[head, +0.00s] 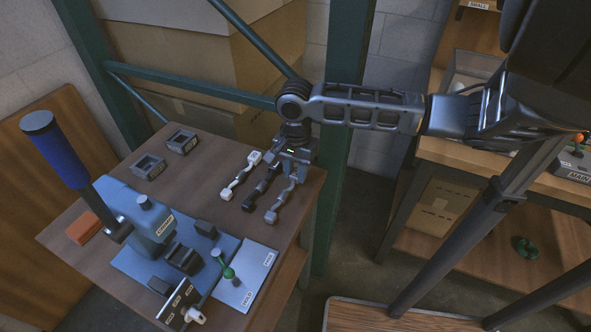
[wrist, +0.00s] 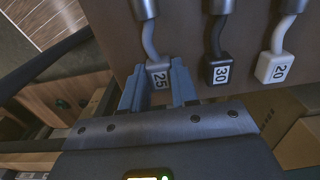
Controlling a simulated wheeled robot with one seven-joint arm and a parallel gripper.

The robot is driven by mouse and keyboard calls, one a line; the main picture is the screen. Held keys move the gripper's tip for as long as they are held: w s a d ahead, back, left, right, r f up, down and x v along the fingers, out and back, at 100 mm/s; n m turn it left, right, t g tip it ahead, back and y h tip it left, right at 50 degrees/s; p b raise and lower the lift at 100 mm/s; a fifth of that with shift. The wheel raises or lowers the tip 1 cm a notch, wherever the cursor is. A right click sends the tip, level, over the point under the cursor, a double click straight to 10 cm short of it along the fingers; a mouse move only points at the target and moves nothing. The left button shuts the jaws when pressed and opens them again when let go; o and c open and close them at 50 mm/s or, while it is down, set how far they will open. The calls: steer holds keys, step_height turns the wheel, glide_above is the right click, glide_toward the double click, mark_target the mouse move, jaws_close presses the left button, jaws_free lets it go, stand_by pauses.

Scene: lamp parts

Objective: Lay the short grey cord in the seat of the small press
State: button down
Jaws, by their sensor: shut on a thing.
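The short grey cord (head: 282,200) is at the right of a row of three cords near the wooden table's right edge. Its end block, marked 25, shows in the wrist view (wrist: 158,79). My gripper (head: 296,173) is above the far end of this cord, with its fingers on both sides of the block, shut on it. I cannot tell whether the cord is clear of the table. The blue press (head: 152,222) stands at the table's front left, with a long blue-gripped lever (head: 55,150). A dark block (head: 183,257) at its front looks like the seat and appears empty.
A black cord (head: 262,187) marked 30 and a white cord (head: 240,176) marked 20 lie left of the grey one. A pale board (head: 246,278) with a green-knobbed lever (head: 226,270) is right of the press. Two grey holders sit at the back. A green post rises behind the table.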

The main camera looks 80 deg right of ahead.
steer(key=shift+f, duration=0.2)
steer(key=c, duration=0.9)
jaws_free()
steer(key=shift+o, duration=0.2)
steer(key=shift+d, duration=0.1)
step_height(320, 180, up, 8)
steer(key=shift+f, duration=0.1)
steer(key=shift+d, duration=0.1)
